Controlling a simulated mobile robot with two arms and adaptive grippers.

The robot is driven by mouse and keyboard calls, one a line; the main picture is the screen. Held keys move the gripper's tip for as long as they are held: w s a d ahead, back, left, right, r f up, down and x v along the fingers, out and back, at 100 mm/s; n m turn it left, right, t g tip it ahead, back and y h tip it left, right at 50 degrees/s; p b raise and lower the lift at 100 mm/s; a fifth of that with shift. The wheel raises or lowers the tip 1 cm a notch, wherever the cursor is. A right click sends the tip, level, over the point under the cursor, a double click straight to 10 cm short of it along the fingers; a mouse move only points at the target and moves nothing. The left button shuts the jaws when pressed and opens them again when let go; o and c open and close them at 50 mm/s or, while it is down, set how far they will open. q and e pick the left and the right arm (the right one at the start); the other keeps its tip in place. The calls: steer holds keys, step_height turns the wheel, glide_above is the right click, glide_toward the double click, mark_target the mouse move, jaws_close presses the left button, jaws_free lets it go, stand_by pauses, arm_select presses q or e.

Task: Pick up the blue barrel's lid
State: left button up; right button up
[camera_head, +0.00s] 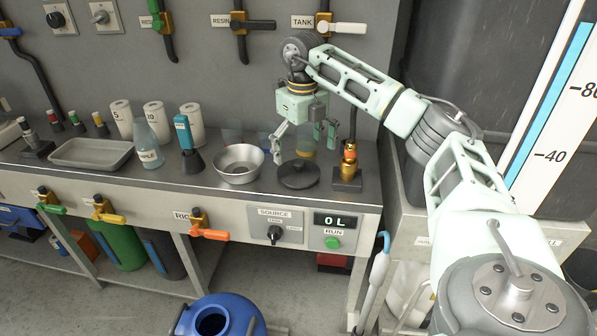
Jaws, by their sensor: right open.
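The blue barrel (213,320) stands on the floor at the bottom edge, cut off by the frame. Its round top opening is uncovered. A dark round disc (299,182), which looks like a lid, lies flat on the metal bench near its front edge. My right gripper (304,142) hangs above the disc, pointing down, with its fingers spread and empty. I cannot tell exactly how far it is above the disc. My left gripper is not in view.
A metal bowl (238,164) stands left of the disc and a brass fitting on a dark base (347,172) stands close on its right. Bottles, white cylinders and a tray (91,152) fill the bench's left. Valve handles and a RUN button line the front panel.

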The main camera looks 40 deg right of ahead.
mark_target(299, 162)
steer(key=f, duration=0.5)
steer(key=shift+w+a+f+b, duration=0.1)
steer(key=shift+w+a+b, duration=0.05)
steer(key=shift+w+b, duration=0.2)
steer(key=shift+f, duration=0.15)
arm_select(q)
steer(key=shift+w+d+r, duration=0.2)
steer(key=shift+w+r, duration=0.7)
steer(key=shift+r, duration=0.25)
arm_select(e)
steer(key=shift+c, duration=0.3)
steer(key=c, duration=1)
